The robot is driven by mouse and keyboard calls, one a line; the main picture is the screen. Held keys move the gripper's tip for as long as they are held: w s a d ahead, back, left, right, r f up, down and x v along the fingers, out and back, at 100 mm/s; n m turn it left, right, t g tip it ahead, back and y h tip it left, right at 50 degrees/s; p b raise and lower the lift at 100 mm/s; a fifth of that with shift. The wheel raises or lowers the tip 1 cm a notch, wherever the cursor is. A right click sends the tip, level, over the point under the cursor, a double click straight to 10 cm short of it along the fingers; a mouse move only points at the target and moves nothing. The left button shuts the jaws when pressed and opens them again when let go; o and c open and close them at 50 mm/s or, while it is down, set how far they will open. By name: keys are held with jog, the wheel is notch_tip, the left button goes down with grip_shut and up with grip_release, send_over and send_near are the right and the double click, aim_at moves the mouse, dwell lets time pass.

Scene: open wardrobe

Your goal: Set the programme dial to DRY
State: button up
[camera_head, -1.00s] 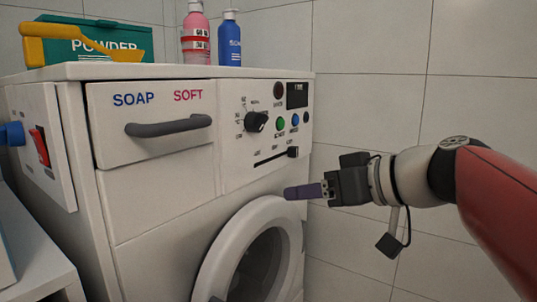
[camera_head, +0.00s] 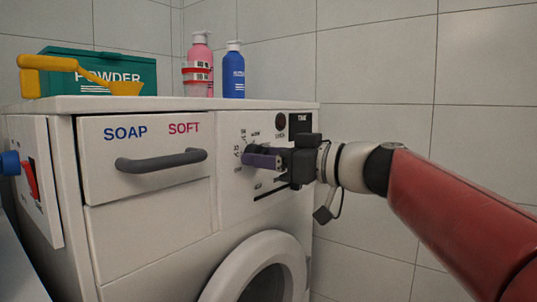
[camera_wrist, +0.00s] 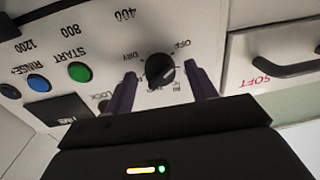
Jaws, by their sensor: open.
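The programme dial (camera_wrist: 160,67) is a round black knob on the white panel of the washing machine (camera_head: 150,235). In the wrist view its labels appear upside down, with DRY to its left and OFF to its upper right. Which label its pointer marks is hard to read. My gripper (camera_wrist: 161,70) is open, with one dark finger on each side of the dial. Small gaps seem to show between fingers and knob; contact is unclear. In the head view my gripper (camera_head: 248,160) covers most of the dial.
A green START button (camera_wrist: 79,72) and a blue RINSE+ button (camera_wrist: 39,83) sit beside the dial. The SOAP/SOFT drawer (camera_head: 145,190) with its grey handle (camera_head: 160,160) is left of my gripper. Pink (camera_head: 199,65) and blue (camera_head: 233,72) bottles and a green POWDER box (camera_head: 140,70) stand on top.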

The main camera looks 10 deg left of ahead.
jog(key=c, duration=1)
jog(key=shift+o, duration=0.2)
